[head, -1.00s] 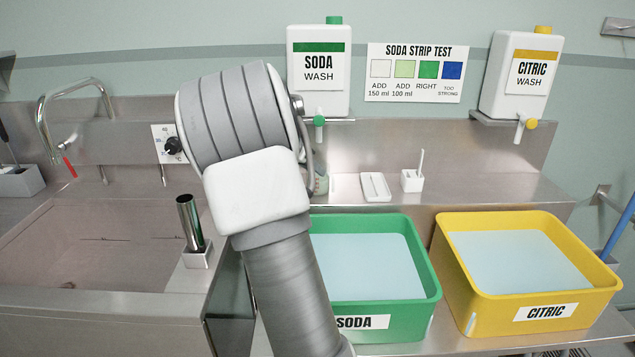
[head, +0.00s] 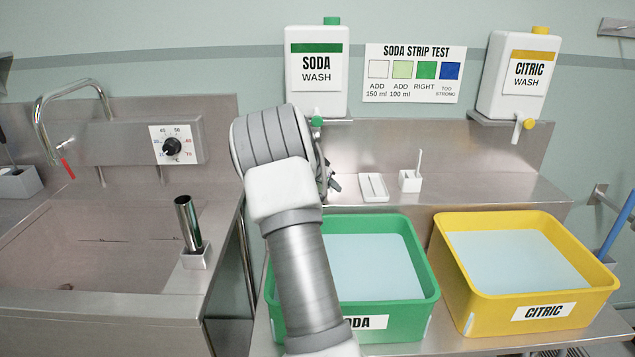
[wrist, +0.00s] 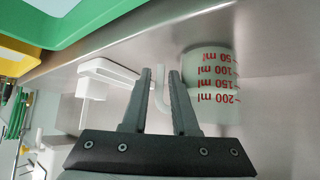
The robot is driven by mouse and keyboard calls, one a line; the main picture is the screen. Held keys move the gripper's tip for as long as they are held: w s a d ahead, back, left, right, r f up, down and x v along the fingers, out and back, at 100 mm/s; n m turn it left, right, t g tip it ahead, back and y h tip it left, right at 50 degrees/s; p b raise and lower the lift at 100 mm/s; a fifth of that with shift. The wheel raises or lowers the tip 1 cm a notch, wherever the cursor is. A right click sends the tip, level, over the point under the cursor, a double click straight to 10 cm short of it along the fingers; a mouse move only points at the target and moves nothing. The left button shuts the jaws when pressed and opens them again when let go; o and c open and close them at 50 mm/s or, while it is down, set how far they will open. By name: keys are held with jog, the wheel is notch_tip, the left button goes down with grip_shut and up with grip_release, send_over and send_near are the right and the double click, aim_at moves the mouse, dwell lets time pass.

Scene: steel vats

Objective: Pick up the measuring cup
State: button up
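The measuring cup (wrist: 208,82) is whitish with red ml marks. In the wrist view it stands on the steel ledge, right of my gripper's fingers. A pale curved piece, seemingly its handle (wrist: 161,92), shows between the fingers. My gripper (wrist: 160,72) is open, with a clear gap between its two dark fingers. I cannot tell how far the handle reaches in between them. In the head view my gripper (head: 333,182) shows only partly beside my arm, above the ledge. The cup is hidden there behind my arm and gripper.
A white tray (head: 373,188) and a small white holder (head: 411,181) stand on the ledge right of my gripper. The green soda tub (head: 427,292) and yellow citric tub (head: 590,303) stand in front. A metal tube (head: 187,222) stands by the sink at left.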

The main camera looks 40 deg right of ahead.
grip_shut()
jog(key=shift+r, duration=0.1)
dwell(1.3)
